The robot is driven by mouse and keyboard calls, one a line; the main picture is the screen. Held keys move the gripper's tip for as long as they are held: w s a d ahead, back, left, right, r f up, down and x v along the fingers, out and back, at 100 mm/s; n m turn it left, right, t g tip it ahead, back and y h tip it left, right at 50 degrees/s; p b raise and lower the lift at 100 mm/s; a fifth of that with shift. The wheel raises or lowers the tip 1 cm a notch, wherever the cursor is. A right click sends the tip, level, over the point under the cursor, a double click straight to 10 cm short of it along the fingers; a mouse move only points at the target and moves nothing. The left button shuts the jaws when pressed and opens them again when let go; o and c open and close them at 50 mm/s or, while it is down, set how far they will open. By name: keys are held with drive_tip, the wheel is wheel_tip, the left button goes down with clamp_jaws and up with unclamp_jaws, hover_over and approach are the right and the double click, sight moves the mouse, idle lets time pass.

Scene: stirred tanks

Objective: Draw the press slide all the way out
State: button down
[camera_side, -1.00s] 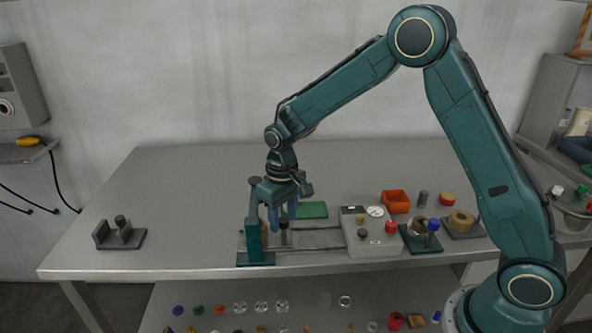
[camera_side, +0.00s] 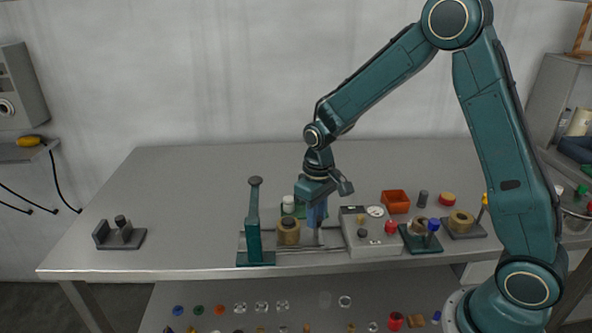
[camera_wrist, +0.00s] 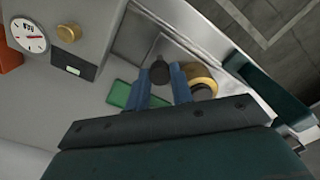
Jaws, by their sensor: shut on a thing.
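The press (camera_side: 254,235) is a green upright with a dark-topped lever post on a green base, left of centre on the bench. Two thin slide rails (camera_side: 330,248) run right from it to the grey control box (camera_side: 365,245). A tan cylinder with a dark top (camera_side: 288,233) sits on the slide just right of the press; it also shows in the wrist view (camera_wrist: 206,80). My gripper (camera_side: 317,222) points down right of the cylinder. In the wrist view its blue fingers (camera_wrist: 161,85) are shut on the slide's dark round knob (camera_wrist: 159,69). The slide plate is mostly hidden.
The control box bears a dial (camera_wrist: 28,36) and a red button (camera_side: 391,227). Behind the rails are a green mat (camera_wrist: 119,94) and a white-topped item (camera_side: 288,203). An orange bin (camera_side: 396,201) stands behind the box. The dark bracket (camera_side: 119,234) sits far left, with bare bench between.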

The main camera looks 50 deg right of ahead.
drive_tip(key=s+d, duration=0.3)
drive_tip(key=shift+s+d, duration=0.2)
drive_tip(key=shift+d, duration=0.05)
drive_tip(key=c, duration=1.2)
unclamp_jaws()
drive_tip(key=shift+a, duration=0.1)
drive_tip(key=shift+r, duration=0.75)
wheel_tip(320, 180, up, 12)
drive_tip(key=shift+r, duration=0.15)
